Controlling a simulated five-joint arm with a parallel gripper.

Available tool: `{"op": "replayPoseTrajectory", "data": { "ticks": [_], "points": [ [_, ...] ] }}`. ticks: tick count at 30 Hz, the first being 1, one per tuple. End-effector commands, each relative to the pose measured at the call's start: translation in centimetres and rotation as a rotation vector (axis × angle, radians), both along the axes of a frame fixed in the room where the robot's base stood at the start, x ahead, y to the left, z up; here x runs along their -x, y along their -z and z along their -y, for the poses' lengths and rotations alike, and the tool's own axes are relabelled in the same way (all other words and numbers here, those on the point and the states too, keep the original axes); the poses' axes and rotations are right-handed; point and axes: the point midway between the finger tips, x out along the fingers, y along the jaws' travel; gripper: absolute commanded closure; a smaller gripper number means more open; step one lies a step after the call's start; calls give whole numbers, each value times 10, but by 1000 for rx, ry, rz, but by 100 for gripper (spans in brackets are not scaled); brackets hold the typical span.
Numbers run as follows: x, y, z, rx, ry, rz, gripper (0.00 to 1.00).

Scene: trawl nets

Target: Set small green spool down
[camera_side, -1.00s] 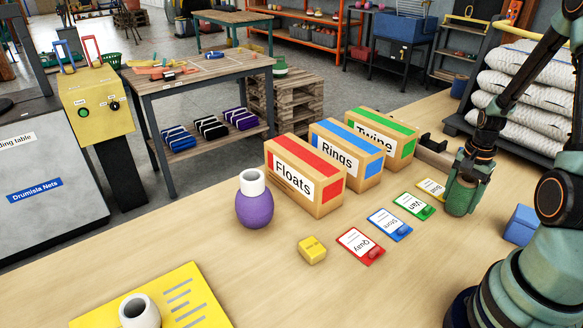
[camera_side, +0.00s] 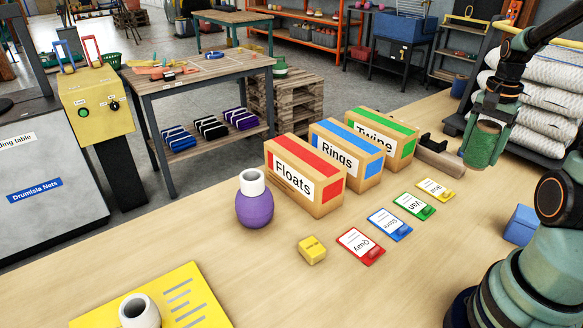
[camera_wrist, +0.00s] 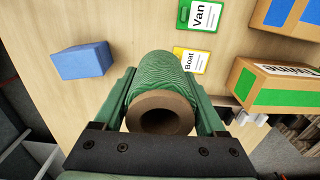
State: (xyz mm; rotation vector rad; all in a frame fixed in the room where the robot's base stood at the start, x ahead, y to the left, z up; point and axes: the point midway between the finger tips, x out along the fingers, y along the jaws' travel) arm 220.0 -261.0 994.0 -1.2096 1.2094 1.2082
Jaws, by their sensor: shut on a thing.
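The small green spool (camera_wrist: 160,84) is wound with green cord around a brown hollow core. It also shows in the side view (camera_side: 485,141), raised above the table near its far right edge. My gripper (camera_wrist: 168,100) is shut on it, with one finger along each side. In the side view my gripper (camera_side: 493,118) comes down over the spool from above. The spool is slightly tilted there. What lies directly beneath the spool is hard to tell in the side view.
Quay (camera_side: 361,246), Store (camera_side: 390,225), Van (camera_side: 414,206) and Boat (camera_side: 436,189) cards lie in a row. Floats (camera_side: 306,176), Rings (camera_side: 347,154) and Twine (camera_side: 384,137) boxes stand behind. A blue block (camera_side: 521,225) is at right.

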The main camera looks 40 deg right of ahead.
Motion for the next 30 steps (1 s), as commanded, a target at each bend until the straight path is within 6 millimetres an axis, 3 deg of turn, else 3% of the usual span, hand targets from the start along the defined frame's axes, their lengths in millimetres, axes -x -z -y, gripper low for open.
{"op": "replayPoseTrajectory", "data": {
  "ticks": [1, 6, 11, 14, 20, 24, 30],
  "points": [
    [-1, -13, 1, 5, 0, 4, 99],
    [-1, -40, 1, 3, 0, 3, 99],
    [-4, -51, -3, 0, -25, 0, 99],
    [-16, -52, -15, 0, -109, 0, 99],
    [-58, -44, -67, -1, -461, -1, 99],
    [-84, -38, -115, -2, -753, -1, 99],
    [-107, -29, -185, -1, -1153, -2, 99]
  ]
}}
